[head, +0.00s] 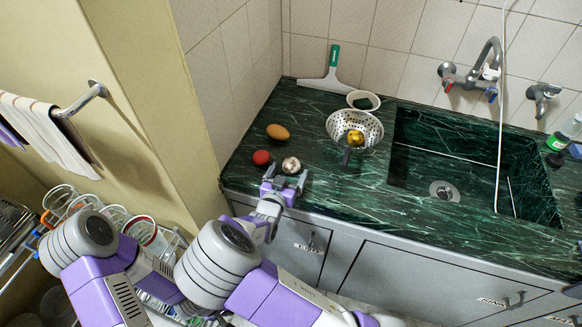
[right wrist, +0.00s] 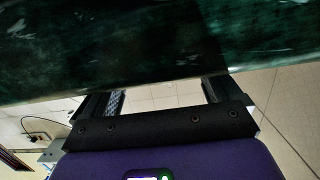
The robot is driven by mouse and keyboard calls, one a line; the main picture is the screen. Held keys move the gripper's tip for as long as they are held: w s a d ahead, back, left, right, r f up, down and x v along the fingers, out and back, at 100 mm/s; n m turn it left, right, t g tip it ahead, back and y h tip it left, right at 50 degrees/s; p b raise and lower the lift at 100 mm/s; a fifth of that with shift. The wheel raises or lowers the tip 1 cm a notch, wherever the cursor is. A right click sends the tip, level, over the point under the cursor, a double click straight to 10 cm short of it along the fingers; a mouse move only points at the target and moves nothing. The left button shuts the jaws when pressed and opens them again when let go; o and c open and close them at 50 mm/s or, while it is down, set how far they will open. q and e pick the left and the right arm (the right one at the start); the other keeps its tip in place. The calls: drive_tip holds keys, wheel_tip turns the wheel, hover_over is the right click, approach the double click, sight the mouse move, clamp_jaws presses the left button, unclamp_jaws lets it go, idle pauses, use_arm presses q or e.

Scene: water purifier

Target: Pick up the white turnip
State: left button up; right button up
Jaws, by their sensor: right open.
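The white turnip (head: 291,164) is a small, pale, round thing on the green marble counter, near its front edge at the left. My right gripper (head: 285,177) is open at the counter's front edge, with the turnip just beyond and roughly between its fingertips in the head view. In the right wrist view the open fingers (right wrist: 162,90) point at the dark green counter, and no turnip shows between them. I cannot tell the gripper's exact height against the turnip. My left gripper is not in view.
A red round item (head: 261,157) sits close left of the turnip, and a brown oval one (head: 278,132) lies behind. A metal colander (head: 340,121) with a yellow item stands to the right. The sink (head: 400,165) lies further right. A wall corner (head: 215,150) bounds the left.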

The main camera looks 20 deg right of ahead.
sight(290, 166)
drive_tip(key=shift+x, duration=1)
drive_tip(key=shift+c, duration=0.2)
drive_tip(key=c, duration=1.2)
drive_tip(key=shift+o, duration=0.2)
wheel_tip(290, 166, up, 10)
drive_tip(key=p, duration=0.3)
drive_tip(key=shift+p, duration=0.35)
